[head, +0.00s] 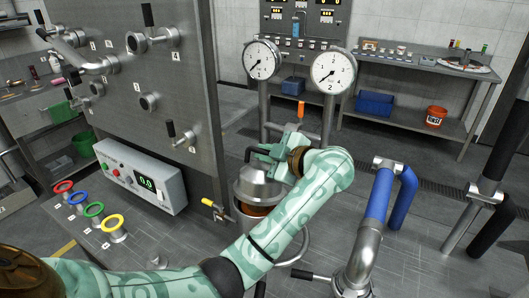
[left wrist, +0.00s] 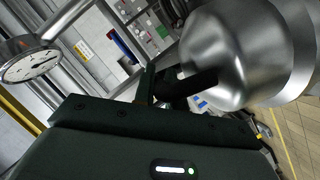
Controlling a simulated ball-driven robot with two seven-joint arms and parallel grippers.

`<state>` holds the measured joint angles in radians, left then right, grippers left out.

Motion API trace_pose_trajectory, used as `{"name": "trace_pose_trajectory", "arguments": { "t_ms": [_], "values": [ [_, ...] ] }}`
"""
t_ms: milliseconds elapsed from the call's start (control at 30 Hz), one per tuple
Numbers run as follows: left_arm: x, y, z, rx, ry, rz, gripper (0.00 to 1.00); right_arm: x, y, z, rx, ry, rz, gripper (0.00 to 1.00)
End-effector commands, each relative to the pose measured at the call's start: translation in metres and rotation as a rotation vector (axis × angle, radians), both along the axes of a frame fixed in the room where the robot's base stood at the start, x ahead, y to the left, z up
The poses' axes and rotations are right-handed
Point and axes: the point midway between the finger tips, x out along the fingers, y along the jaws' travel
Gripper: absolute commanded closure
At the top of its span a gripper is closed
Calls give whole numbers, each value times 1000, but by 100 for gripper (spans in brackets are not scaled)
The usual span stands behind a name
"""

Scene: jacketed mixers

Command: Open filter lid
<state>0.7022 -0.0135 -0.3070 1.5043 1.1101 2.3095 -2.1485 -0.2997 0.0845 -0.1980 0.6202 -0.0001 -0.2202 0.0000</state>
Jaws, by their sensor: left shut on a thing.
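The filter lid (head: 258,190) is a shiny metal dome on the filter, behind my left forearm in the head view. An orange-brown band (head: 254,210) shows just under its rim. I cannot tell whether the lid is seated or slightly raised. My left gripper (head: 262,153) is at the top of the lid, shut on its black handle (head: 249,153). In the left wrist view the lid (left wrist: 232,55) fills the upper right, and the black handle (left wrist: 190,88) runs from it to the jaws. My right gripper is out of view.
Two pressure gauges (head: 262,60) (head: 333,71) stand on posts behind the filter. A steel panel with valves and a control box (head: 142,175) is on the left. A blue-sleeved pipe (head: 381,192) rises on the right. The bench top at front left has coloured rings (head: 94,209).

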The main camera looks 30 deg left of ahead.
Motion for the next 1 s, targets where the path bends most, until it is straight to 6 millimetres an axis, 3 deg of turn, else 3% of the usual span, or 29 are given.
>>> {"name": "trace_pose_trajectory", "arguments": {
  "t_ms": [300, 467, 700, 1000],
  "values": [
    [22, -1, 17, -16, 179, -5, 100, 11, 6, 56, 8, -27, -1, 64],
    [39, 0, 17, -23, 302, -5, 100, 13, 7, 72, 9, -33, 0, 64],
    [62, 2, 9, -28, 463, -4, 100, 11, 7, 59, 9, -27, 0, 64],
    [76, 3, 7, -32, 573, -3, 100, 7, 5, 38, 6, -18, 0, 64]
  ]
}}
